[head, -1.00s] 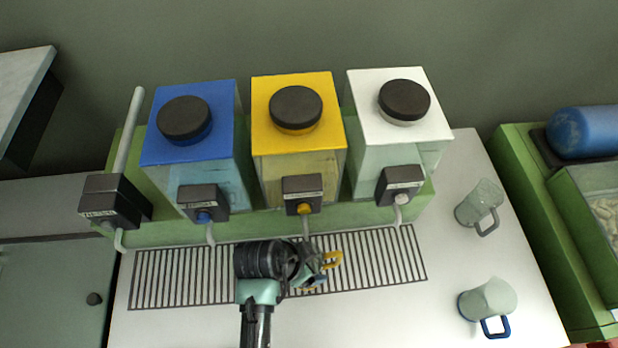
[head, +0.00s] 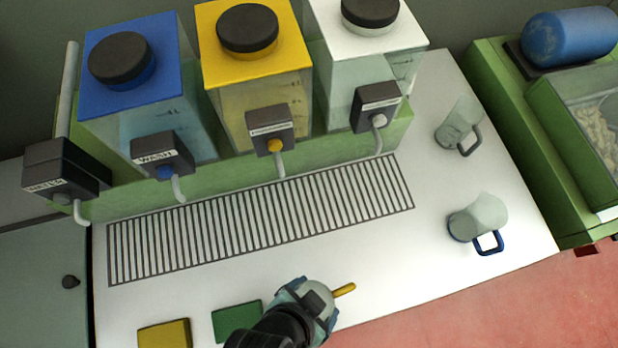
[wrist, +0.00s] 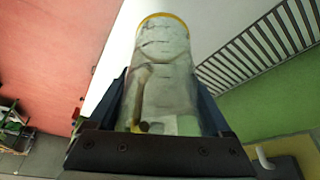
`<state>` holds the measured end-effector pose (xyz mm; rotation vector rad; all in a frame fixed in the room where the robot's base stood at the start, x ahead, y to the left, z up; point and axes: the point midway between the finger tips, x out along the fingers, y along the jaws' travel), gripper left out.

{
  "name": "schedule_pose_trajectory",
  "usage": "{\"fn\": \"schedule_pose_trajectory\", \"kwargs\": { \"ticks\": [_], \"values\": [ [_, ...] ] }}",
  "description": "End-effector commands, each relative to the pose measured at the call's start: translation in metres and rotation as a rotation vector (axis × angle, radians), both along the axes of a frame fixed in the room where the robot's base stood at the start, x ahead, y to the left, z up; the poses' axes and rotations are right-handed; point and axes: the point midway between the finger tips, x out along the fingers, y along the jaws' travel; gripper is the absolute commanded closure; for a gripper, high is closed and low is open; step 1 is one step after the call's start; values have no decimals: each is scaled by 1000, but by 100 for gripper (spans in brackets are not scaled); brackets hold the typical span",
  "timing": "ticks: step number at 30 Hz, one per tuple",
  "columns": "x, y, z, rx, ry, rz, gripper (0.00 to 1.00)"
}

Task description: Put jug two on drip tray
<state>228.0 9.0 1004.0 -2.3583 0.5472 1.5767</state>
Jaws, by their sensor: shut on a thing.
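The drip tray (head: 262,218) is a long slatted grille in the white counter, below the dispenser taps, and it is empty. It also shows in the wrist view (wrist: 262,42). My gripper (head: 308,298) is shut on a clear jug with a yellow rim and handle (wrist: 162,75). In the head view the yellow handle (head: 344,290) points right and my gripper hides most of the jug. It is in front of the tray, near the counter's front edge. A grey-handled jug (head: 458,122) and a blue-handled jug (head: 478,218) stand at right. I see no jug numbers.
Blue (head: 125,85), yellow (head: 250,60) and white-topped (head: 365,45) dispensers stand behind the tray, their taps overhanging its back edge. A yellow block (head: 165,335) and a green block (head: 237,320) lie at the front left. The counter between tray and right jugs is clear.

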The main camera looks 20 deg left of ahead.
Motion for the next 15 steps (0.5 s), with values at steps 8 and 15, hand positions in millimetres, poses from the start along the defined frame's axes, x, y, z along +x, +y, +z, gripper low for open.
{"fn": "schedule_pose_trajectory", "kwargs": {
  "ticks": [8,15],
  "values": [
    [-6,-9,-3,-2,-1,14,84],
    [43,-9,-20,-18,5,131,84]
  ]
}}
